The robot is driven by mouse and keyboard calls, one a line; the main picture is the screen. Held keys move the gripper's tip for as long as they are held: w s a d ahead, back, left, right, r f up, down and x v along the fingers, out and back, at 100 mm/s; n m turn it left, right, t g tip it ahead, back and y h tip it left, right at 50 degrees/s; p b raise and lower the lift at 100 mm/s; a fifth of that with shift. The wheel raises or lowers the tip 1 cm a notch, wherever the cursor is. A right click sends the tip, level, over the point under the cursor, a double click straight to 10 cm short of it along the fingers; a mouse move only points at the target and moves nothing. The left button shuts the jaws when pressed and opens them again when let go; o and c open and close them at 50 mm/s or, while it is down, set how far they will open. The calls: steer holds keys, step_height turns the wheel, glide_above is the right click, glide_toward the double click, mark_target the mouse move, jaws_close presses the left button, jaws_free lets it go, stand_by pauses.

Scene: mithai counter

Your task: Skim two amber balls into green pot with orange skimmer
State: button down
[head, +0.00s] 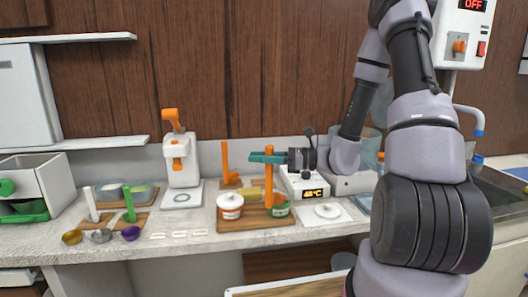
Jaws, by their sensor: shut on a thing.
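My gripper (268,157), with teal fingers, is shut on the upright orange skimmer (269,185). The skimmer's handle hangs down over the wooden board, and its lower end is beside or behind the rim of the green pot (280,212). I cannot tell whether its bowl is inside a pot. No amber balls can be made out; the pots' insides are too small or hidden.
The wooden board (245,224) lies near the counter's front edge. A scale with a lit display (312,193) and a flat white plate (328,211) are at the right. A white dispenser (181,165) stands left. Small bowls (102,235) line the front left.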

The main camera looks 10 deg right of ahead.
stand_by(0.3)
step_height(320, 180, up, 4)
stand_by(0.5)
